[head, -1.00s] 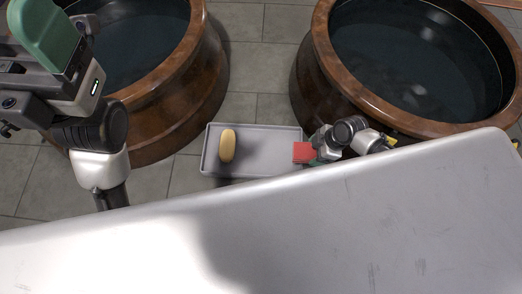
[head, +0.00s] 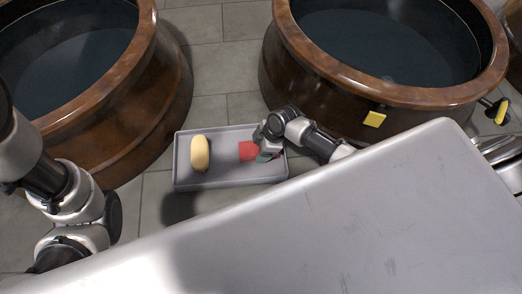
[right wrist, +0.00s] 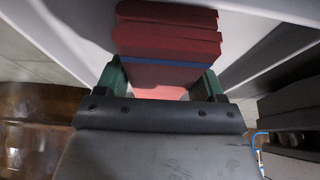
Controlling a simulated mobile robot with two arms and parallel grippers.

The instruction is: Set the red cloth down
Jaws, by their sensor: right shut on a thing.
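The red cloth (head: 248,150) is a small folded block over the right part of the grey tray (head: 230,180). My right gripper (head: 262,153) is shut on the cloth's right side. The right wrist view shows the cloth (right wrist: 168,33) as stacked red layers with a blue band, between the green fingers of my right gripper (right wrist: 160,78). I cannot tell whether the cloth touches the tray floor. My left arm shows at the left edge of the head view, but its gripper is out of sight.
A yellow, rounded bar (head: 200,153) lies in the tray's left part. Large brown tubs of dark water stand behind at left (head: 150,95) and right (head: 300,75). A yellow tag (head: 375,119) shows by the right tub. My pale body surface fills the foreground.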

